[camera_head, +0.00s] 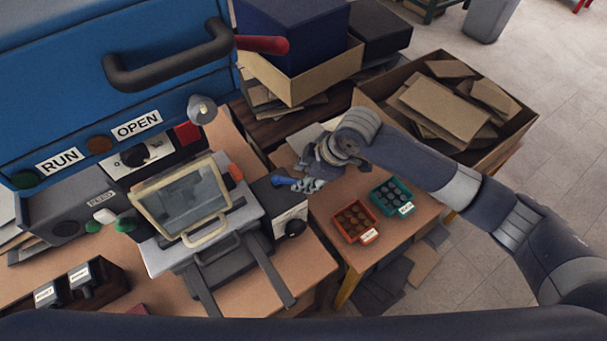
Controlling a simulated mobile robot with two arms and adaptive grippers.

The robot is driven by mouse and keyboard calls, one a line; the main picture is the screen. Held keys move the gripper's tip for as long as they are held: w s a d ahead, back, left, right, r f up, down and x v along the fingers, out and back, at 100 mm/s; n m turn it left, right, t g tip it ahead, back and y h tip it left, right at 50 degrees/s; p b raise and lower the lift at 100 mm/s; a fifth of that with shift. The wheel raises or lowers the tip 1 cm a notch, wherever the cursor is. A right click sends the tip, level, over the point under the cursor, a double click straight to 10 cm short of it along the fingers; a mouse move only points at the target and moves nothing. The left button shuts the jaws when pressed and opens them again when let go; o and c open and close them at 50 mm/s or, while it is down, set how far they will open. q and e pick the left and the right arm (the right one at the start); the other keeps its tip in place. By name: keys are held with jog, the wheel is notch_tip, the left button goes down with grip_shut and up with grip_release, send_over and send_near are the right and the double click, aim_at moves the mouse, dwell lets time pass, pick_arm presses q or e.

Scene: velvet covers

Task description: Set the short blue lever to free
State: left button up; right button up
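The short blue lever (284,181) shows as a small blue handle above the dark box with a white front panel (290,218), right of the clear-windowed press. It lies about level, pointing left. My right gripper (308,181) is at the lever's right end, its arm coming in from the right. The fingers are small and overlap the lever's end, so I cannot tell whether they touch or hold it. The lever's markings are not readable. My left gripper is out of view.
A blue cabinet with a dark handle (168,66) and RUN and OPEN labels fills the upper left. The windowed press (185,200) stands left of the lever. A red tray (354,222) and a teal tray (391,196) lie at right. A cardboard box (520,120) stands behind.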

jog(key=shift+x, duration=0.9)
jog(key=shift+c, duration=0.4)
grip_shut()
